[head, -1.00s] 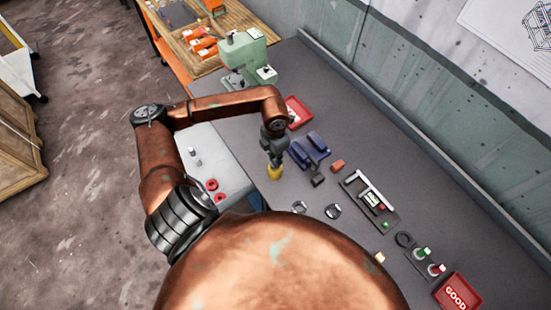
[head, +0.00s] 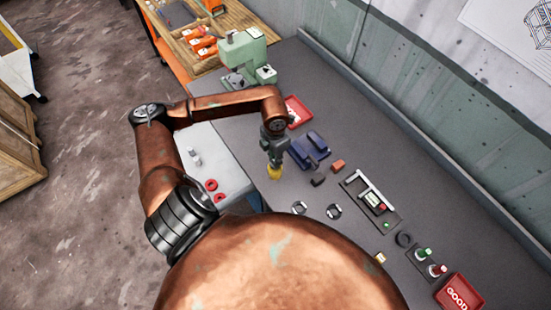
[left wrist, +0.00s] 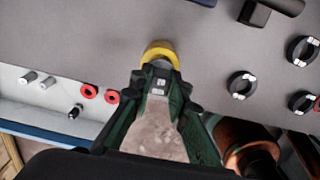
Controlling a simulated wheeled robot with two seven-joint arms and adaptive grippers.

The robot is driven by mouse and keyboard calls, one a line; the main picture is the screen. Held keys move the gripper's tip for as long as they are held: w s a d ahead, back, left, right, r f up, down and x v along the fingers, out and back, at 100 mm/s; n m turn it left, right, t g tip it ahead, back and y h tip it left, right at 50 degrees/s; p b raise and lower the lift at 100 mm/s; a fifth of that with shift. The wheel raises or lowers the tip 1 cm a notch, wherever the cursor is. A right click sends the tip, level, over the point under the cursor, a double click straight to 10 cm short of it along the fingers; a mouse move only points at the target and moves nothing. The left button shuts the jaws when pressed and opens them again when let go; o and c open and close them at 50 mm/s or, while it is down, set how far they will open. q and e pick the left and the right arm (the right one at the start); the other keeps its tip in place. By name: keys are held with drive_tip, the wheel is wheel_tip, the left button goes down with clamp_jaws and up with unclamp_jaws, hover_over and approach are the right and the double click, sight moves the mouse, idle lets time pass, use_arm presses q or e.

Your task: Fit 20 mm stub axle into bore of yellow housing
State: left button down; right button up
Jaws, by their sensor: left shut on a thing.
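The yellow housing (head: 275,173) is on the grey bench directly under my left gripper (head: 277,162). In the left wrist view the housing (left wrist: 160,46) shows as a yellow ring just beyond the fingertips. My left gripper (left wrist: 160,75) is shut, with its fingers pointing down at the ring. A small pale grey piece, apparently the stub axle (left wrist: 159,59), shows between the tips inside the yellow arc. The fingers hide most of it, and I cannot tell how deep it sits in the bore. My right gripper is not in view.
Grey pins (left wrist: 46,82) and red rings (left wrist: 88,91) lie on a pale surface to the left. Black ring clamps (left wrist: 241,85) lie on the bench nearby.

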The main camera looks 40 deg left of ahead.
use_arm(q)
drive_tip(key=shift+f+b, duration=1.2)
drive_tip(key=shift+f, duration=0.1)
drive_tip(key=c, duration=1.8)
unclamp_jaws()
drive_tip(key=shift+o, duration=0.2)
wheel_tip(320, 180, up, 12)
drive_tip(key=shift+d, duration=0.1)
